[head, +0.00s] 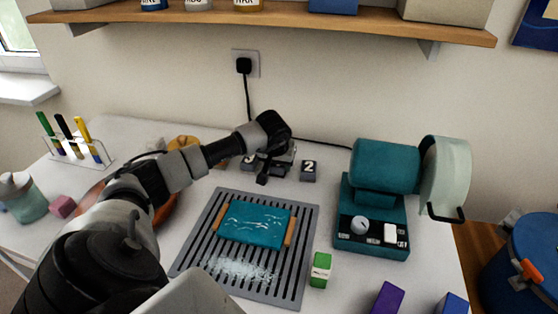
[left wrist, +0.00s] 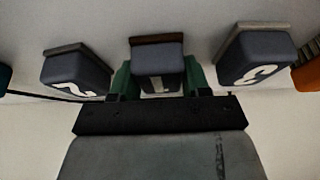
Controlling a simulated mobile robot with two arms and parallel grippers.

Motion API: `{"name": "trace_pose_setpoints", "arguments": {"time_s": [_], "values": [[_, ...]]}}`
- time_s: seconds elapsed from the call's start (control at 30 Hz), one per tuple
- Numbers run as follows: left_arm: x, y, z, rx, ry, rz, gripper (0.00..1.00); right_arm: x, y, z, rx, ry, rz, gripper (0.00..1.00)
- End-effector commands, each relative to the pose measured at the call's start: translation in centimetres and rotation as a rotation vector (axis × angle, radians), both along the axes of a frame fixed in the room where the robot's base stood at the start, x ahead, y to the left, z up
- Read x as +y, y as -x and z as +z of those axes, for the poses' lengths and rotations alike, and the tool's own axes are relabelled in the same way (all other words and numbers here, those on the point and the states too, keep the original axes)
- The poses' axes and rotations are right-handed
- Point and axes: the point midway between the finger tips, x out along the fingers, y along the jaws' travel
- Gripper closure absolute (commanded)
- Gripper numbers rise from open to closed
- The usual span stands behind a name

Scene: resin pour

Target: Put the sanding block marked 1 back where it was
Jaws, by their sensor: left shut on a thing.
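The sanding block marked 1 (left wrist: 158,57) is dark grey with a brownish layer along one side. It sits between the green fingers of my left gripper (left wrist: 160,80), which is shut on it. In the head view my left gripper (head: 274,166) is at the back of the white table, and its dark parts mostly hide that block. The block marked 2 (head: 309,170) stands just right of the gripper and also shows in the left wrist view (left wrist: 76,74). The block marked 3 (left wrist: 253,58) is on the other side. I cannot tell whether block 1 touches the table.
A slotted grey tray (head: 196,247) holding a teal slab (head: 254,224) lies in front of the gripper. A teal machine (head: 372,210) stands at right. Green (head: 320,270) and purple (head: 387,298) blocks are near the front. A marker rack (head: 77,151) stands at left.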

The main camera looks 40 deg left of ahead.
Motion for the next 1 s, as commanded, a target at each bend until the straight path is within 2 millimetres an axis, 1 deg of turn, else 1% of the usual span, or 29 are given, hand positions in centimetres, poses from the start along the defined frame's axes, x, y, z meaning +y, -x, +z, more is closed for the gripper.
{"name": "trace_pose_setpoints", "arguments": {"time_s": [0.17,0.3,0.33,0.47,0.5,0.77,0.83,0.87,0.97,1.0], "values": [[0.0,0.0,0.1,-0.002,0.000,0.000,0.72,0.0,0.2,-0.1,0.002,-0.001,0.000,0.57],[0.0,0.0,-0.4,-0.002,-0.001,0.000,0.72,0.0,0.3,-0.5,0.005,0.000,0.001,0.57],[0.0,0.0,-0.3,-0.002,-0.001,0.000,0.50,0.0,0.3,-0.4,0.005,0.000,0.001,0.57],[0.0,0.0,-0.2,-0.001,0.000,0.000,0.30,0.1,0.4,-0.3,0.006,0.000,0.002,0.57],[0.0,0.0,-0.2,-0.001,0.000,0.000,0.28,0.1,0.4,-0.3,0.006,0.000,0.002,0.57],[0.0,0.0,-0.1,-0.001,0.000,0.000,0.28,0.3,0.4,-0.2,0.007,-0.003,0.002,0.57],[0.0,0.0,0.3,-0.001,0.000,0.000,0.28,0.4,0.4,0.2,0.007,-0.004,0.002,0.57],[-0.1,0.0,0.5,-0.003,-0.001,0.000,0.28,0.4,0.4,0.0,0.007,-0.004,0.002,0.57],[-0.3,0.5,1.9,-0.006,-0.003,-0.002,0.28,0.4,0.4,-0.3,0.007,-0.005,0.003,0.57],[-0.4,0.8,2.6,-0.005,-0.004,-0.002,0.28,0.4,0.4,-0.4,0.007,-0.005,0.003,0.57]]}}
